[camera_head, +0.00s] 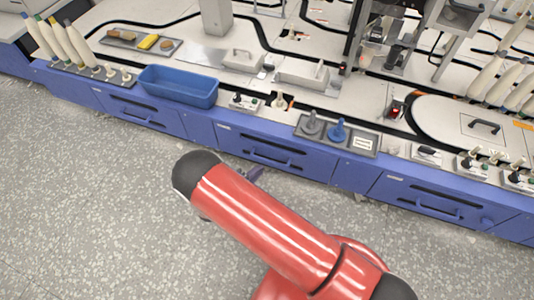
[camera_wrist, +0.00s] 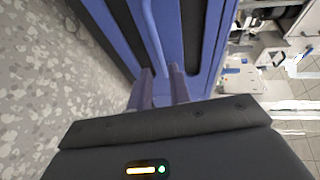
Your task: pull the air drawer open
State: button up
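A blue drawer front (camera_head: 232,142) with a dark slot and a blue bar handle (camera_head: 272,160) sits in the middle of the bench front; I cannot read a label that tells whether it is the air drawer. The handle bar (camera_wrist: 153,35) runs down toward the gap between the fingertips. I cannot tell whether they touch it. The drawer looks closed.
Another blue drawer with a handle (camera_head: 438,211) is at the right. A blue bin (camera_head: 178,86) and a grey tray (camera_head: 366,153) with bobbins stand along the bench's front edge above. The speckled floor (camera_head: 90,200) before the bench is clear.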

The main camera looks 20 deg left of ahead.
aim_at(271, 162)
jog(key=x, duration=0.7)
jog(key=shift+w+d+f, duration=0.1)
jog(key=shift+w+f, duration=0.05)
jog(key=shift+w, duration=0.15)
grip_shut()
